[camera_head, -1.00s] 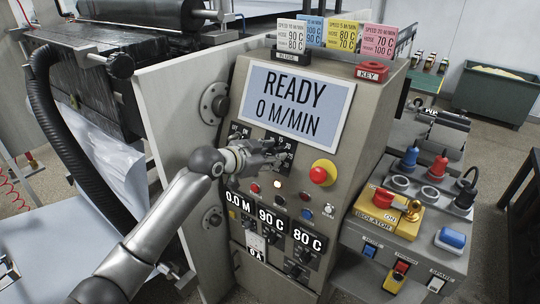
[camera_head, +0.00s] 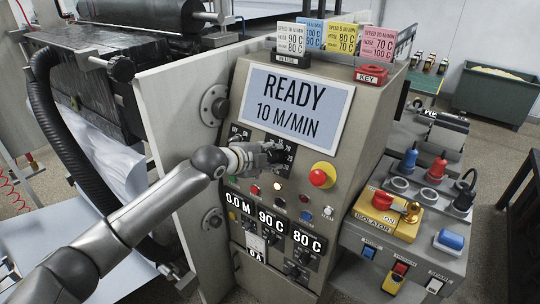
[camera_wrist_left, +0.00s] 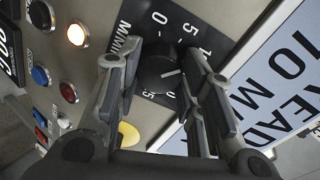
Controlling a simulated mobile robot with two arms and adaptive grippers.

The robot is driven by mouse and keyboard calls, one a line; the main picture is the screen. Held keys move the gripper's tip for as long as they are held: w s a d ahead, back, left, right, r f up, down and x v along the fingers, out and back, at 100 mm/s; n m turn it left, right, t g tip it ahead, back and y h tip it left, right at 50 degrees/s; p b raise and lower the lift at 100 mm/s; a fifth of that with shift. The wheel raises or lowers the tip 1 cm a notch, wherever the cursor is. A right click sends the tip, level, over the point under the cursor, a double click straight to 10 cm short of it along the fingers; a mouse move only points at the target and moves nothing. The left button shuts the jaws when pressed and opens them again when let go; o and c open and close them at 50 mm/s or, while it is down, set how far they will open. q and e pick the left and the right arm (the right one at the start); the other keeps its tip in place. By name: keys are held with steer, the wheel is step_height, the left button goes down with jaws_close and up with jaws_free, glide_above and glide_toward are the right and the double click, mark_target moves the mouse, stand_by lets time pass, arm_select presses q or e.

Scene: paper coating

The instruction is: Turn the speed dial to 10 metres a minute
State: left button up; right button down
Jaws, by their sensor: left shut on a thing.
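The speed dial (camera_wrist_left: 158,74) is a dark round knob on a black scale plate with numbers, seen in the left wrist view. Its pale pointer line points toward the side of the plate marked 10. My left gripper (camera_head: 270,153) is shut on the dial, one finger on each side of it; it also shows in the left wrist view (camera_wrist_left: 160,85). In the head view the gripper hides most of the dial. The display (camera_head: 292,104) above reads READY, 10 M/MIN. My right gripper is not in view.
A red emergency button on a yellow base (camera_head: 320,177) sits right of the dial. Small lamps and buttons (camera_head: 279,202) and readouts (camera_head: 270,220) lie below. A yellow isolator (camera_head: 392,215) and several coloured plugs stand on the side bench at right.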

arm_select(q)
steer(key=shift+m, duration=0.8)
steer(key=o, duration=1.1)
steer(key=shift+c, duration=0.2)
steer(key=v, duration=1.2)
